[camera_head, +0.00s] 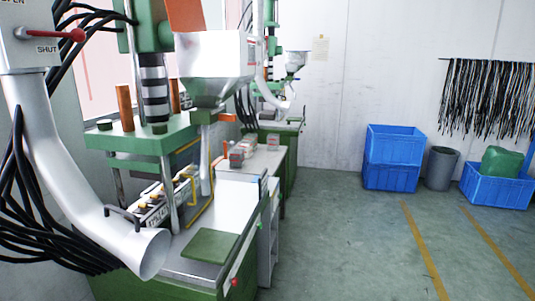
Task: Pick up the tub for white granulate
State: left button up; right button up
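Neither of my grippers shows in the head view. I cannot tell for certain which thing is the tub for white granulate. Candidates stand on the floor at the right: a grey round bin (441,169), two stacked blue crates (392,158) to its left, and a blue crate (497,190) to its right. A green container or bag (502,163) sits in that right crate. No white granulate is visible in any of them.
A green moulding machine (150,142) with a metal hopper (214,68) fills the left. A wide white pipe (80,200) and black cables hang in the left foreground. A worktable (262,158) stands behind. The floor (345,235) at centre right is clear.

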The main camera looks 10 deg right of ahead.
aim_at(249, 144)
jog(key=z, duration=0.95)
jog(key=i, duration=5.7)
jog(key=u, duration=3.6)
